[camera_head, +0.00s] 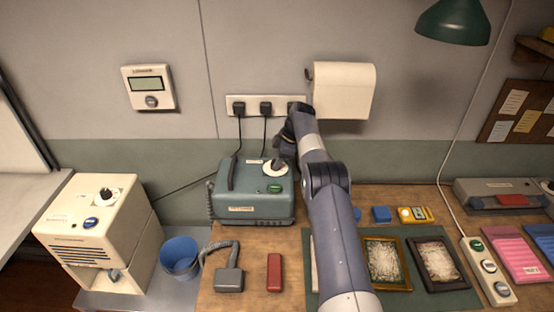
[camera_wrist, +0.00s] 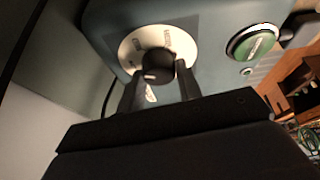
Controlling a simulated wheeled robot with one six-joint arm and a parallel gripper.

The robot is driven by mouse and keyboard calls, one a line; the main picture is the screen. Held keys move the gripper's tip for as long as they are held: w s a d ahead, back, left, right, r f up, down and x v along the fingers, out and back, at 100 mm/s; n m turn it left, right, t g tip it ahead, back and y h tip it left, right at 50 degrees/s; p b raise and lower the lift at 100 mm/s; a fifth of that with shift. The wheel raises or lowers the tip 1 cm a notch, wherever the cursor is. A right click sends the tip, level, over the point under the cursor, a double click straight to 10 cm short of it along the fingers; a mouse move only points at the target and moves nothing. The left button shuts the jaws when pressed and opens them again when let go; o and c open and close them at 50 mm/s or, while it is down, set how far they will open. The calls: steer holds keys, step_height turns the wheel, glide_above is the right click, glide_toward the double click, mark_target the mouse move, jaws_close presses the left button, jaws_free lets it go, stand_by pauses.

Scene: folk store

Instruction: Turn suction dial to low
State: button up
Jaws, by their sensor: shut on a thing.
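The suction dial is a black knob on a white round plate (camera_wrist: 135,45), set on the top of a grey-green machine (camera_head: 255,207). The dial's black knob (camera_wrist: 158,65) shows in the wrist view with a light pointer mark near its lower left edge. My gripper (camera_wrist: 160,78) has one finger on each side of the knob and is shut on it. In the head view my gripper (camera_head: 281,158) comes down onto the dial from the right and hides part of it. The plate's lettering is too small to read surely.
A green button (camera_wrist: 252,42) sits beside the dial on the machine. A hose with a grey nozzle (camera_head: 229,280) and a red block (camera_head: 274,272) lie in front. A beige appliance (camera_head: 92,232) and blue bin (camera_head: 180,257) stand left. Plugs and a paper roll (camera_head: 343,90) are behind.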

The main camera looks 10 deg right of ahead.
stand_by(0.3)
steer(key=o, duration=1)
steer(key=shift+c, duration=0.2)
steer(key=shift+d+r+b, duration=0.15)
steer(key=shift+r+b, duration=0.15)
steer(key=shift+b, duration=0.15)
steer(key=s+d+b, duration=0.3)
steer(key=d, duration=0.8)
steer(key=shift+d+r, duration=0.25)
steer(key=shift+d, duration=0.15)
